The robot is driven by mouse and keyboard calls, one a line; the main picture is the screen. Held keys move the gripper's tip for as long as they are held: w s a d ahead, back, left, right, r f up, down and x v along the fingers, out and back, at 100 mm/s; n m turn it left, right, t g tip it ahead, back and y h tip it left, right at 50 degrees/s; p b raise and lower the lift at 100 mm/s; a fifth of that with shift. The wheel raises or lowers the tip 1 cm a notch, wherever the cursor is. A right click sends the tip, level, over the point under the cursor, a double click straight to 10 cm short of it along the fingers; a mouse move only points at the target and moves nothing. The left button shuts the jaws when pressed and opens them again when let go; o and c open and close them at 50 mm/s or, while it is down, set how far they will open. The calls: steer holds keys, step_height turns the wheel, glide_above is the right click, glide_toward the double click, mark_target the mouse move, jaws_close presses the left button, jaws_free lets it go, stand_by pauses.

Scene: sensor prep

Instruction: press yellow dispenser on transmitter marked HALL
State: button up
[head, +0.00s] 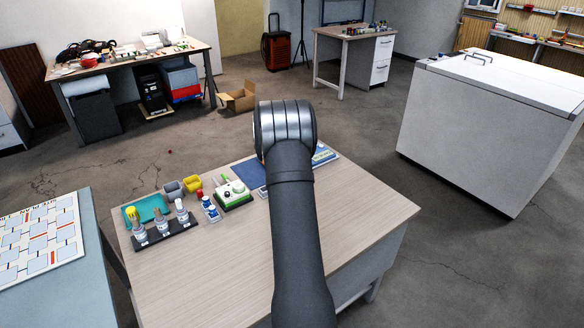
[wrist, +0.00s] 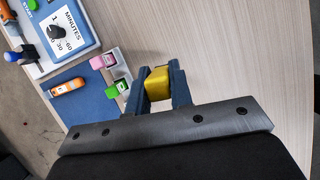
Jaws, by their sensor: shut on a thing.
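In the wrist view my gripper (wrist: 160,73) has its two dark blue fingers shut on a yellow block-like thing (wrist: 158,86); I cannot tell whether it is the dispenser. In the head view my arm hides the gripper and what it holds. In the wrist view an orange piece (wrist: 68,87), a green-ended piece (wrist: 116,90) and a pink-ended piece (wrist: 103,62) lie on or beside a blue mat (wrist: 88,107). I cannot read HALL on any piece.
A timer panel (wrist: 78,22) with a black dial lies beside the mat. A green-and-white device (head: 232,194), a yellow bin (head: 192,183), a grey bin (head: 174,190) and a teal tray (head: 149,208) stand on the wooden table (head: 225,265). The table's right side is clear.

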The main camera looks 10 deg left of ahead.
steer(key=s+d+r+m+g+y, duration=0.3)
steer(key=s+d+m+g, duration=0.6)
steer(key=m, duration=1.2)
steer(key=shift+w+a+f+m+t+y, duration=0.65)
steer(key=shift+w+a+f+m+t, duration=1.1)
steer(key=shift+a+m, duration=3.7)
steer(key=shift+w+a+f+m+t+y, duration=0.75)
steer(key=shift+w+a+m+t, duration=1.1)
steer(key=shift+a+m, duration=3.5)
steer(key=shift+w+a+f+m+t+y, duration=0.5)
steer(key=shift+w+a+f+m+t, duration=1.4)
steer(key=shift+a+m, duration=3.55)
steer(key=shift+w+a+f+n+g, duration=0.5)
steer(key=shift+f+n+g, duration=0.1)
steer(key=shift+g, duration=0.1)
